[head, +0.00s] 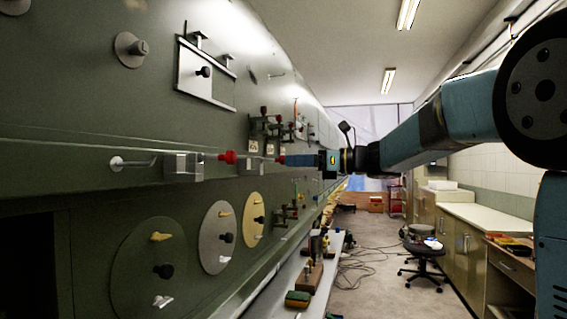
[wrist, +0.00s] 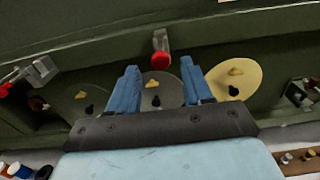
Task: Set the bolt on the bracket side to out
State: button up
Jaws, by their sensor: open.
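A bolt with a red knob (head: 227,157) lies along the green fuselage wall in the head view, between metal blocks (head: 183,166). In the wrist view a red knob (wrist: 161,60) on a grey stem is ahead of my gripper (wrist: 160,82), centred between its blue fingers. My gripper (head: 284,160) is open and empty, reaching in from the right toward the wall. I see no contact with the knob. Which head-view knob is the one between the fingers, and which end is the bracket side, I cannot tell for sure.
Below the bolt are a green disc (head: 133,282), a silver disc (head: 209,255) and a yellow disc (head: 246,231), each with small handles. A shelf with tools (head: 318,275) runs below; the floor aisle (head: 385,255) is mostly open.

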jog(key=v, duration=0.8)
jog(key=shift+s, duration=0.2)
jog(key=s+d+f+n+h, duration=0.2)
jog(key=s+f+n+h, duration=0.7)
jog(key=s+f, duration=0.7)
jog(key=s+d+f+n+t+h, duration=0.1)
jog(key=s+d+f+n+h, duration=0.7)
jog(key=s+d+f+n, duration=0.3)
jog(key=shift+s+d+f+n, duration=0.3)
jog(key=shift+s+f+n, duration=0.15)
jog(key=shift+s+n, duration=0.05)
